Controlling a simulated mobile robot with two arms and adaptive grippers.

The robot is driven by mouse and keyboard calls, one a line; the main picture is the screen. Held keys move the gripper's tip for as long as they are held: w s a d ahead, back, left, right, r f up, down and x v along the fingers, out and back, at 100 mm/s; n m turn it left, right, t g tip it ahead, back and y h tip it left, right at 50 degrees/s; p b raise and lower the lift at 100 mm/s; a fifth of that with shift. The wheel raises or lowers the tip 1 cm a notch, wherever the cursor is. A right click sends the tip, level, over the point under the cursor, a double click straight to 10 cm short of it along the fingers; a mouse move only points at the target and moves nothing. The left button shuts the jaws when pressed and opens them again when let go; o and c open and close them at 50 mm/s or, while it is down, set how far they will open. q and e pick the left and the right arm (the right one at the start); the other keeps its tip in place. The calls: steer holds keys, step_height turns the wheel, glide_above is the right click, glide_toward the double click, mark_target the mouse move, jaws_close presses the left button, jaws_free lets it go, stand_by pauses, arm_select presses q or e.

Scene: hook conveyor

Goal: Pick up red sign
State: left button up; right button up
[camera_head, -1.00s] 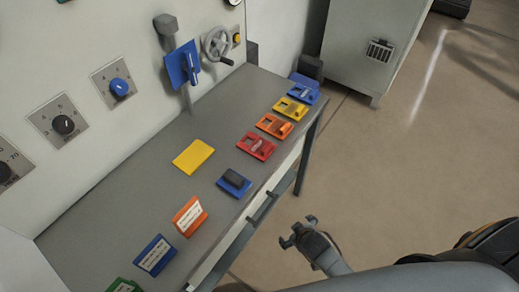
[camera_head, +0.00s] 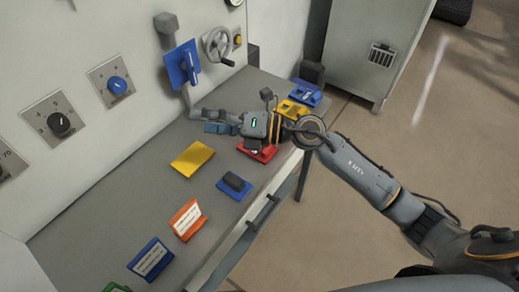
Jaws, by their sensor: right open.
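The red sign (camera_head: 257,154) lies on the grey table, on its right part near the front edge. Its far side is hidden under my right arm's wrist. My right gripper (camera_head: 207,120) reaches over the table from the right, with its fingers pointing left toward the wall panel. It is open, with nothing seen between its fingers. The fingertips are to the left of the red sign and beyond it, apart from it. My left gripper is not in view.
On the grey table (camera_head: 120,195) lie a yellow plate (camera_head: 192,158), a blue block with a dark handle (camera_head: 234,187), an orange sign (camera_head: 187,219) and a blue sign (camera_head: 151,258). Yellow (camera_head: 291,108) and blue (camera_head: 305,92) signs lie farther back. Knobs and a handwheel (camera_head: 217,43) stick out from the panel.

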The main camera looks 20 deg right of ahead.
step_height(320, 180, down, 4)
steer(key=d+n+g+h, duration=0.1)
steer(key=n+g+h, duration=0.2)
steer(key=n, duration=0.1)
steer(key=n+g+h, duration=0.1)
steer(key=n+h, duration=0.1)
steer(key=h, duration=0.9)
glide_toward(263, 145)
steer(key=shift+s+a+f+p, duration=0.25)
steer(key=shift+a+f, duration=0.05)
steer(key=shift+f, duration=0.3)
steer(key=shift+s+a+f+p, duration=0.2)
steer(key=shift+s+a+f, duration=0.1)
steer(key=shift+f, duration=0.25)
steer(key=x, duration=0.1)
steer(key=p+x, duration=0.1)
steer(key=x, duration=0.3)
steer(key=shift+w+a+r+p, duration=0.15)
steer(key=shift+w+a+p, duration=0.05)
steer(key=shift+a+p, duration=0.1)
steer(key=shift+w+f, duration=0.15)
steer(key=shift+f, duration=0.15)
steer(key=shift+c, duration=0.4)
